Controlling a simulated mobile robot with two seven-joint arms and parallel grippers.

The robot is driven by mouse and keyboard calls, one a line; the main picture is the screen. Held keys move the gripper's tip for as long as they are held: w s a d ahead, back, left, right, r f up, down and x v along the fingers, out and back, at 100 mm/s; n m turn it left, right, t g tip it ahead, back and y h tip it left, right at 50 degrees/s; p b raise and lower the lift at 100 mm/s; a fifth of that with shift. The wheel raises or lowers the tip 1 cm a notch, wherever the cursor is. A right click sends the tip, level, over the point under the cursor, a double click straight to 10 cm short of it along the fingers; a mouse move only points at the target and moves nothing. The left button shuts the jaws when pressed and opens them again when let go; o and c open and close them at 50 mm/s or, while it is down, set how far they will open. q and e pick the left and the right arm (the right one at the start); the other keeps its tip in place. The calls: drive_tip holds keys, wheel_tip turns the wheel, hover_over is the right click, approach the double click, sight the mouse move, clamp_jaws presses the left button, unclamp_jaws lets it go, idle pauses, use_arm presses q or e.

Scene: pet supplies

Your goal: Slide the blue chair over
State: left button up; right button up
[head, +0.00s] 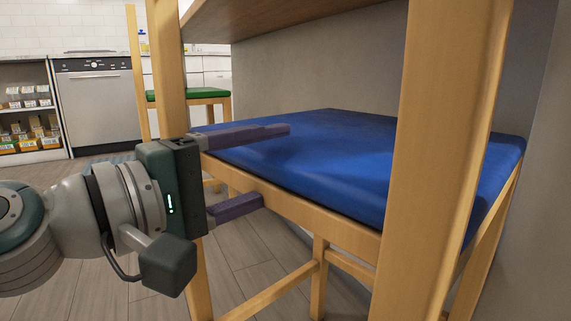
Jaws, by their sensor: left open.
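The blue chair has a flat blue seat (320,150) on a light wooden frame, and fills the middle and right of the head view. Two thick wooden uprights stand in front of the seat, one at the left and one at the right (440,150). My left gripper (275,165) comes in from the left and is open. Its upper finger shows over the seat's near left part, its lower finger lower down, by the front wooden rail (345,232). I cannot tell whether either finger touches the chair. My right gripper is not in view.
A wooden board (270,12) spans the top. A grey wall (320,75) stands behind the seat. A chair with a green seat (205,94), a dishwasher (98,100) and a shelf of goods (28,145) are at the back left. Wood-plank floor (245,250) shows below.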

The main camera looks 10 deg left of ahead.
use_arm(q)
clamp_jaws()
idle(0.6)
idle(0.8)
